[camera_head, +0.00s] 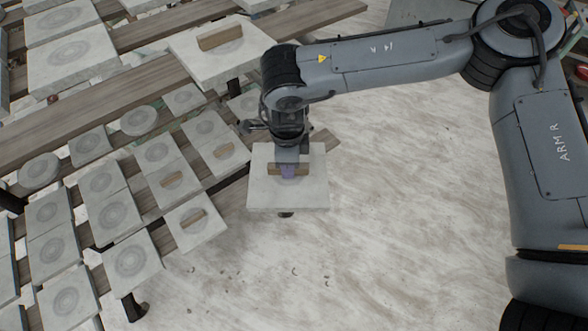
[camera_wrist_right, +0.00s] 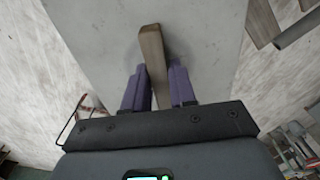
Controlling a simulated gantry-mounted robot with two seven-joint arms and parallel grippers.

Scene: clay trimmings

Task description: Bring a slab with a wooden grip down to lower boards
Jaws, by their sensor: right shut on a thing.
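A pale square slab (camera_head: 270,197) with a wooden grip hangs under my right gripper (camera_head: 289,170), out past the right ends of the boards. In the right wrist view, the wooden grip (camera_wrist_right: 152,55) stands between the two purple fingers, which are shut on it. The slab (camera_wrist_right: 100,40) fills the upper middle of that view. The lower boards (camera_head: 165,219) at the left carry several smaller slabs. Another large slab with a wooden grip (camera_head: 220,37) rests on the upper boards (camera_head: 150,79). My left gripper is not in view.
Several small slabs have wooden grips, such as one on the lower boards (camera_head: 195,222). Round discs (camera_head: 139,121) and plain slabs (camera_head: 132,262) crowd the racks. The pale floor (camera_head: 410,200) is open at the right, with small dark scraps near the lower middle.

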